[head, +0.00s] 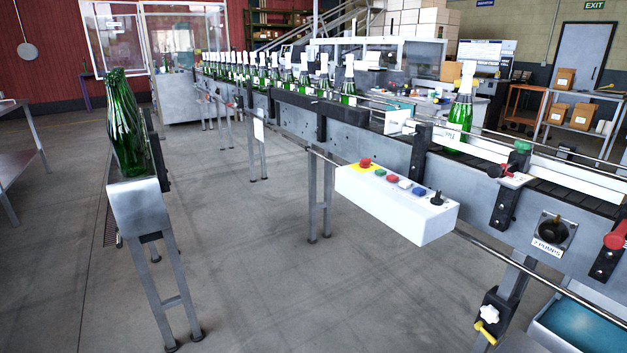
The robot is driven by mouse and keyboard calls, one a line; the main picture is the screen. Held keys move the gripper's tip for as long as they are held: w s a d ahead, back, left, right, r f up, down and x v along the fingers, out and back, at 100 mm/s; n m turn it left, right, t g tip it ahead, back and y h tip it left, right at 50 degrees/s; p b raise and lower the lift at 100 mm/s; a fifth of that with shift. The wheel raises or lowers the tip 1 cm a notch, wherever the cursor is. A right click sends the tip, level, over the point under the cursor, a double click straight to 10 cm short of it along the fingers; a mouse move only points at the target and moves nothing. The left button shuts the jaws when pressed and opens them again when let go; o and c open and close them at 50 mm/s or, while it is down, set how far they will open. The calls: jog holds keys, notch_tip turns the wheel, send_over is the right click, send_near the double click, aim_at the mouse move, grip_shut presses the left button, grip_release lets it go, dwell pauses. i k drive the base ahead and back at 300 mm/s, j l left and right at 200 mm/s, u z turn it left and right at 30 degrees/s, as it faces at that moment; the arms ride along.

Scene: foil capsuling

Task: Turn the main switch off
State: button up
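A white control box (397,203) is fixed to the front of the conveyor. On its top are a red mushroom button on a yellow plate (365,163), green, red, white and blue buttons, and a black rotary knob (437,198) at the right end. Another black rotary switch (551,229) sits on a square plate on the conveyor side, above a label that seems to read "2 PUMPS". I cannot read a label marking either as the main switch, nor tell their settings. My gripper is not in view.
The conveyor (345,135) carries a line of green bottles with white tops. A nearer bottle (461,112) stands on it at right. A narrow stand (137,203) holds green bottles at left. A metal rail runs below the box. The floor (235,265) between is clear.

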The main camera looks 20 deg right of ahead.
aim_at(364, 163)
jog(key=i+j+z, duration=0.15)
jog(key=i, duration=0.25)
jog(key=i+j+z, duration=0.15)
jog(key=i, duration=0.25)
jog(key=i+j+u, duration=0.15)
jog(key=u, duration=0.2)
jog(key=i+j+u, duration=0.3)
jog(key=k+l, duration=0.05)
jog(key=k, duration=0.05)
